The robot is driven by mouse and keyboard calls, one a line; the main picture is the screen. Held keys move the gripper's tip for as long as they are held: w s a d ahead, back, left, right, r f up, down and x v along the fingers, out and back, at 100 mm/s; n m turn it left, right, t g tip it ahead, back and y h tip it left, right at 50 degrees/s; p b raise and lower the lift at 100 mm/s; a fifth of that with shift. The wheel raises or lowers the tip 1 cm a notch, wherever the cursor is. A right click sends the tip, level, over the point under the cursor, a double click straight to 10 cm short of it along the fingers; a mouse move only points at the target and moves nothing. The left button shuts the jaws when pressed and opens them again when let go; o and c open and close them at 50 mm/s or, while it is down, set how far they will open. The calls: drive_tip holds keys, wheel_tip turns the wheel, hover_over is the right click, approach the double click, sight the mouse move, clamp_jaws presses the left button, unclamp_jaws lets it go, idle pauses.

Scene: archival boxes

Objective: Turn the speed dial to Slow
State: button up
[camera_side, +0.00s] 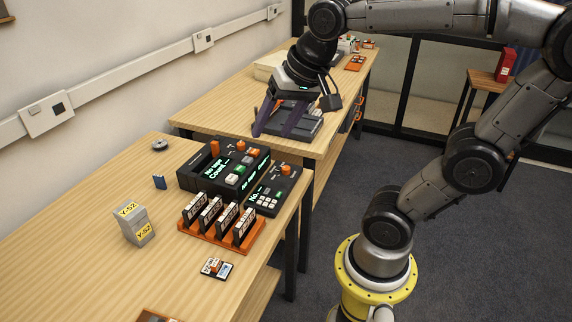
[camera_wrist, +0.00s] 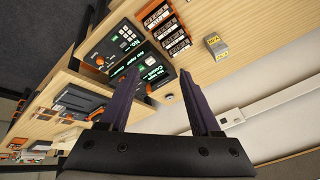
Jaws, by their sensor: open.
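A black console (camera_side: 195,170) with a lit green text screen, buttons and orange knobs stands on the near bench. A smaller black keypad unit (camera_side: 268,196) with an orange knob (camera_side: 286,170) sits at its right. I cannot read which knob is the speed dial. My gripper (camera_side: 270,135) is open and empty, with purple fingers pointing down, above and behind the console in the side view. In the wrist view my gripper (camera_wrist: 160,74) shows its two fingers apart, with the console (camera_wrist: 150,50) partly hidden beyond the left finger.
An orange rack (camera_side: 215,244) of upright black cartridges stands in front of the console. The far bench (camera_side: 215,110) holds more devices. The near bench's left part is mostly clear.

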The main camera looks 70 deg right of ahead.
drive_tip(key=w+d+f+m+g, duration=0.2)
drive_tip(key=w+d+m, duration=0.4)
drive_tip(key=w+d, duration=0.15)
drive_tip(key=m+g, duration=0.3)
drive_tip(key=m, duration=0.3)
hover_over(286, 167)
wheel_tip(286, 167, down, 13)
drive_tip(key=shift+y, duration=0.3)
wheel_tip(286, 167, down, 14)
drive_tip(key=shift+a+r, duration=0.1)
drive_tip(key=shift+r, duration=0.15)
drive_tip(key=shift+c, duration=0.2)
clamp_jaws()
